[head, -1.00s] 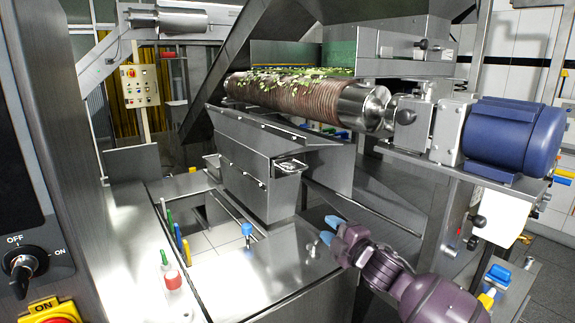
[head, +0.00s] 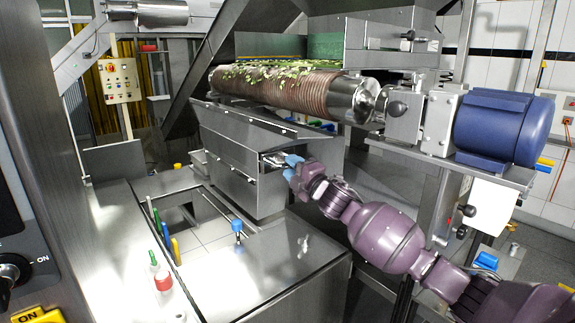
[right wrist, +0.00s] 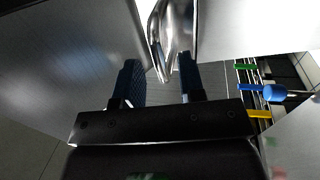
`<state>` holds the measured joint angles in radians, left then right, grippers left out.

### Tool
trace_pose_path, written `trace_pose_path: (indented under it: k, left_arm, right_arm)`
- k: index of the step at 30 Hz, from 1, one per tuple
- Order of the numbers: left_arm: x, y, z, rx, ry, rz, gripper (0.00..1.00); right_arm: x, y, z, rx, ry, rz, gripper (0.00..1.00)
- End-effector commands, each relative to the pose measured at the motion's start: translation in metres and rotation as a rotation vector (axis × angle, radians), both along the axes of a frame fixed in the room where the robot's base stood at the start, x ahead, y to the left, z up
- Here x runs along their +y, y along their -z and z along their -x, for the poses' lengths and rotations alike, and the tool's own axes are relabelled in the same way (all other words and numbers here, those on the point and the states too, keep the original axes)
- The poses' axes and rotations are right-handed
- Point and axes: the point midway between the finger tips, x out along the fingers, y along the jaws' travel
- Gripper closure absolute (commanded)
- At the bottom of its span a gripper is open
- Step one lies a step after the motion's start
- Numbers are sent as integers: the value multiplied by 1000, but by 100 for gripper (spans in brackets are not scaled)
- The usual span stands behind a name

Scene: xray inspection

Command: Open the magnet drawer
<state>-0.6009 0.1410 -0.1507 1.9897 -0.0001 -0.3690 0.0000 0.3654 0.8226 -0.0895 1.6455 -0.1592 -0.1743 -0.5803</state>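The magnet drawer (head: 228,180) is a grey metal box below the magnet roller (head: 290,92). Its shiny handle (head: 272,158) sticks out at the right end of its face. My right gripper (head: 291,160), with blue fingertips, is at this handle. In the right wrist view the handle (right wrist: 168,40) reaches between the two fingers of the right gripper (right wrist: 160,80). Gaps show on both sides of it, so the gripper is open around the handle. My left gripper is not in view.
A metal table (head: 255,265) with a cutout stands in front, holding a red-capped bottle (head: 162,278) and several coloured tools. A blue motor (head: 502,127) sits above and right of my right arm. A control box (head: 120,81) stands at the back left.

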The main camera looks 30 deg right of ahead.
Motion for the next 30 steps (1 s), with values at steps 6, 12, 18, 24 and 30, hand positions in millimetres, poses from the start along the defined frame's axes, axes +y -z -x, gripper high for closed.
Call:
trace_pose_path:
  k: [6, 12, 18, 24, 30]
  left_arm:
    - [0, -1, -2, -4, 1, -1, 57]
    - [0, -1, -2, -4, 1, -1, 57]
    - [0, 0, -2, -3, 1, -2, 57]
    - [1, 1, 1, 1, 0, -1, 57]
    - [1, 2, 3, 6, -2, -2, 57]
  right_arm:
    - [1, -3, -18, 0, 1, -2, 64]
    - [2, -4, -22, 2, 1, -2, 64]
    - [2, -4, -22, 1, 1, -2, 64]
    - [2, -4, -22, 1, 1, -2, 94]
    - [2, -4, -22, 1, 1, -2, 100]
